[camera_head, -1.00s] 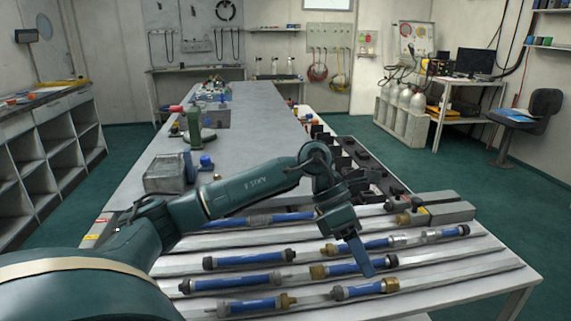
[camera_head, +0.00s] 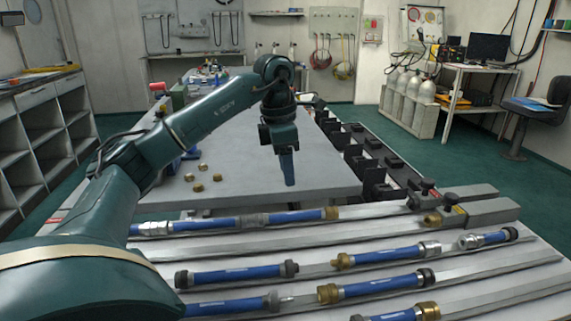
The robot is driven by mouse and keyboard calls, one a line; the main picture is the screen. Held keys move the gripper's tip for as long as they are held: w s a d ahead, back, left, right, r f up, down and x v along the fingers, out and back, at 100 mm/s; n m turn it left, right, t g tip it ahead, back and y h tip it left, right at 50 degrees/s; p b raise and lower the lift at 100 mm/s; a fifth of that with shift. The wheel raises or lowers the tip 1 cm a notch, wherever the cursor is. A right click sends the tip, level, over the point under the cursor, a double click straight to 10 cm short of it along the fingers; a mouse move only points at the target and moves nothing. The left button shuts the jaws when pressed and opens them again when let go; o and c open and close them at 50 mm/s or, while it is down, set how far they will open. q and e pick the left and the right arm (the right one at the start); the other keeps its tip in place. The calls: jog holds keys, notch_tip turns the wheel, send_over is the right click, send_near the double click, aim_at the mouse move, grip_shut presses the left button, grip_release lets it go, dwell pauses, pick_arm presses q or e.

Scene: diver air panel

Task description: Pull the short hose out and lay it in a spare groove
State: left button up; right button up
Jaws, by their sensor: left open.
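My left gripper (camera_head: 287,180) points down, open and empty, in front of the grey bench top and beyond the hoses in the picture. Its fingers overlap in this view. Blue hoses lie in parallel grooves of the pale rack (camera_head: 500,262). The far groove holds a blue hose (camera_head: 296,216) with a brass right end, meeting a grey coupling (camera_head: 255,219) and another blue hose to its left. The shortest-looking hose (camera_head: 487,238) lies at the right with metal ends. Other hoses (camera_head: 235,272) (camera_head: 388,256) (camera_head: 375,287) lie nearer. My right gripper is out of view.
A grey clamp block (camera_head: 480,212) with black knobs sits at the rack's far right. Several brass fittings (camera_head: 203,177) lie on the bench (camera_head: 240,165). Black holders (camera_head: 375,165) line the bench's right edge. Bare groove stretches show between hoses.

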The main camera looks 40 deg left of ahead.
pick_arm(q)
jog(key=f, duration=0.3)
jog(key=f+b, duration=0.1)
jog(key=f, duration=0.3)
jog(key=w+d+f+b, duration=0.1)
jog(key=f, duration=0.3)
jog(key=shift+f, duration=0.25)
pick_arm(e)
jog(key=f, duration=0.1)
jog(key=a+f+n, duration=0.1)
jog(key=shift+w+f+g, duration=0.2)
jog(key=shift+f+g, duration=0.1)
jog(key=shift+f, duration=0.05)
pick_arm(q)
jog(key=shift+c, duration=0.3)
grip_shut()
jog(key=shift+o, duration=0.3)
grip_release()
jog(key=shift+r, duration=0.1)
notch_tip(320, 180, up, 13)
jog(key=s+a+p, duration=0.1)
jog(key=p, duration=0.1)
jog(key=shift+p, duration=0.3)
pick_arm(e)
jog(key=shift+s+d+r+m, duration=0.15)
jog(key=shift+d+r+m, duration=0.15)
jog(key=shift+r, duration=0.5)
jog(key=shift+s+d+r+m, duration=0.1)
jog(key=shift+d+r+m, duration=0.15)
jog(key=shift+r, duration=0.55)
